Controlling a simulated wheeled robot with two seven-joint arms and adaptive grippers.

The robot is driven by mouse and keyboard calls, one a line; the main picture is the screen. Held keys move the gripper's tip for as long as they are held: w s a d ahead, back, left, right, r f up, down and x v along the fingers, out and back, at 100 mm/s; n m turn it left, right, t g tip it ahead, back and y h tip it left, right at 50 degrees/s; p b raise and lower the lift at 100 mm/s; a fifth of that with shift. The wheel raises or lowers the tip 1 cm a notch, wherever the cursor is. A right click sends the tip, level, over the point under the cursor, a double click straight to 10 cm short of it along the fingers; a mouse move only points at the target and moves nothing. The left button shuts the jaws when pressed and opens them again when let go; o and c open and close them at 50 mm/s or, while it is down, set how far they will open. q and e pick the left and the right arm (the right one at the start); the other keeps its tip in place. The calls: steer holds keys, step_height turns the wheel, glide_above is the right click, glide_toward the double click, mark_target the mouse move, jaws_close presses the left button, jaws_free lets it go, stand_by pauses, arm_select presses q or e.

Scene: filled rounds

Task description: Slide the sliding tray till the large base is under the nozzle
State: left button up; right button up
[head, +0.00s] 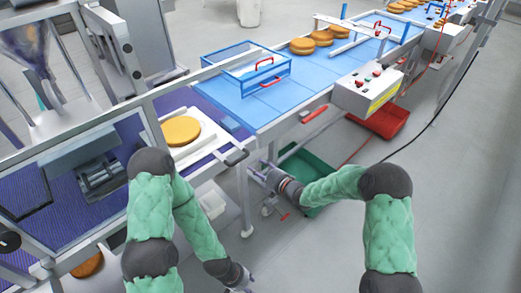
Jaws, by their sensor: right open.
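The sliding tray (212,146) is a white plate on the left machine, with a dark handle (236,157) at its right end. The large base (181,130), a round golden cake layer, lies flat on it. A hopper with brown filling (27,42) stands at the upper left; I cannot make out its nozzle tip. My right gripper (256,169) is open, just right of and below the handle in the picture; I cannot tell whether they touch. My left gripper (240,284) is low at the bottom edge, far from the tray, its fingers too small to read.
A blue conveyor table (265,106) holds a blue-framed box (246,68) with red handles and several cake rounds (302,46). A control box (367,90) hangs at its front. Green (312,180) and red (379,121) crates stand below.

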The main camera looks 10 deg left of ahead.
mark_target(242, 158)
steer(key=x, duration=0.7)
steer(key=b+x, duration=0.1)
steer(key=x, duration=0.2)
steer(key=shift+w+a+r, duration=0.2)
steer(key=shift+w+a, duration=0.15)
jaws_close()
